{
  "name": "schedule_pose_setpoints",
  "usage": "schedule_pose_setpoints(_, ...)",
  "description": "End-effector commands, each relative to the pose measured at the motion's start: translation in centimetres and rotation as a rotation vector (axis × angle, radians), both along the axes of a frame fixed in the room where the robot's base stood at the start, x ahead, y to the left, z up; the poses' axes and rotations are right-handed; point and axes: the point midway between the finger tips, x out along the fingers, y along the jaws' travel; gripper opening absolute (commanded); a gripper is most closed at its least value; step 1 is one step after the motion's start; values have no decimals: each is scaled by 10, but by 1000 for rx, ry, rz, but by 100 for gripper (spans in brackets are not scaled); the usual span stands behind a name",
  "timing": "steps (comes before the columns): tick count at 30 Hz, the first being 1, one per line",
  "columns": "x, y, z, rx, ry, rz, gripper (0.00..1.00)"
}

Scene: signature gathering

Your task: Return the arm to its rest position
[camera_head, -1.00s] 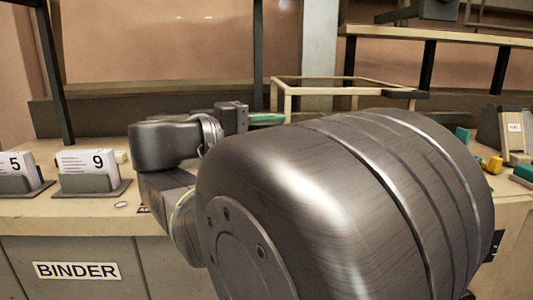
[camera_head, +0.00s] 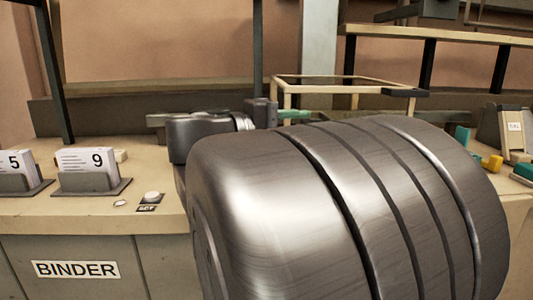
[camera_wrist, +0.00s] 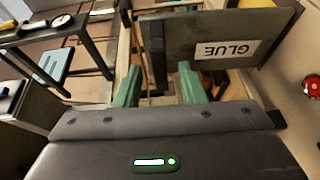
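My arm fills the middle and lower right of the head view, bent over the counter (camera_head: 60,205). My gripper (camera_wrist: 160,76) shows in the wrist view with two green fingers spread apart. I see nothing clearly held between them; a dark upright bar shows in the gap, seemingly behind the fingers. In the head view the gripper is mostly hidden behind my arm; a green piece beyond the arm, perhaps a finger, shows near the wooden frame (camera_head: 352,90). A dark panel with an upside-down GLUE label (camera_wrist: 227,49) is close beyond the fingers in the wrist view.
Card holders with cards 5 (camera_head: 15,165) and 9 (camera_head: 88,162) stand at the left. A white button (camera_head: 152,197) sits near the front edge. Yellow pieces (camera_head: 493,163) and a labelled box (camera_head: 514,130) are at the right. The wrist view shows a red button (camera_wrist: 312,86).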

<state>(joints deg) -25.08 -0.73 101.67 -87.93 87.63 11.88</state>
Motion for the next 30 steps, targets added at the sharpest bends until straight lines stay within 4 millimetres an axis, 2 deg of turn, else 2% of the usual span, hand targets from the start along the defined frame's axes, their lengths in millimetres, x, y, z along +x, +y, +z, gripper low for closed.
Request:
schedule_pose_setpoints(8, -5, 12, 1, 1, 0, 4, 36)
schedule_pose_setpoints(30, -45, 91, 4, 0, 1, 4, 36)
